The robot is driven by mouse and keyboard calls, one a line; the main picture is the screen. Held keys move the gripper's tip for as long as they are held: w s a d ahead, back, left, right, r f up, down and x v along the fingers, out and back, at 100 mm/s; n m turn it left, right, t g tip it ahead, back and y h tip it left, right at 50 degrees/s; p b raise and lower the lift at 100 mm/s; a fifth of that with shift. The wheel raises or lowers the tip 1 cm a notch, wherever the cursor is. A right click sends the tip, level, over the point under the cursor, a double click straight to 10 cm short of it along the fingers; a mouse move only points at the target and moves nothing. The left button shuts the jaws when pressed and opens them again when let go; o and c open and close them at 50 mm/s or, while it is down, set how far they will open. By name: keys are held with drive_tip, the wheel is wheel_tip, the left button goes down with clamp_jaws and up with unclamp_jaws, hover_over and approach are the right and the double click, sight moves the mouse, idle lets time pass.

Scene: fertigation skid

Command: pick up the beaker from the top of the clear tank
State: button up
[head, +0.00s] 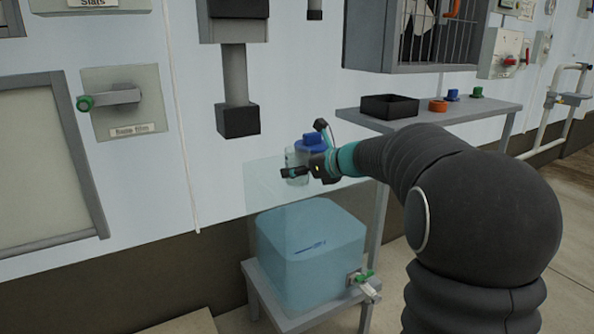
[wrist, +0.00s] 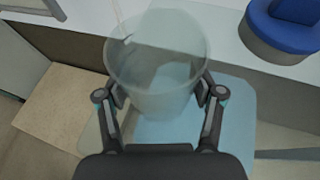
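The clear beaker (wrist: 157,75) is between the two fingers of my gripper (wrist: 160,94) in the wrist view, its open rim towards the top of the picture. A finger lies close along each side; I cannot tell whether both press on it. In the head view the beaker (head: 291,158) is partly hidden by my gripper (head: 297,172), beside a blue cap (head: 311,142). The clear tank (head: 310,262) with bluish contents is below. Its upper part is nearly see-through, so I cannot tell whether the beaker rests on it.
The tank stands on a low grey stand (head: 257,283) with a green-handled tap (head: 361,278). A shelf (head: 440,116) on the right holds a black tray (head: 390,106) and small coloured caps. A dark-ended bracket (head: 237,120) hangs on the wall above. The blue cap also shows in the wrist view (wrist: 287,25).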

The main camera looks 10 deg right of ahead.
drive_tip(key=shift+c, duration=1.3)
drive_tip(key=shift+r, duration=0.1)
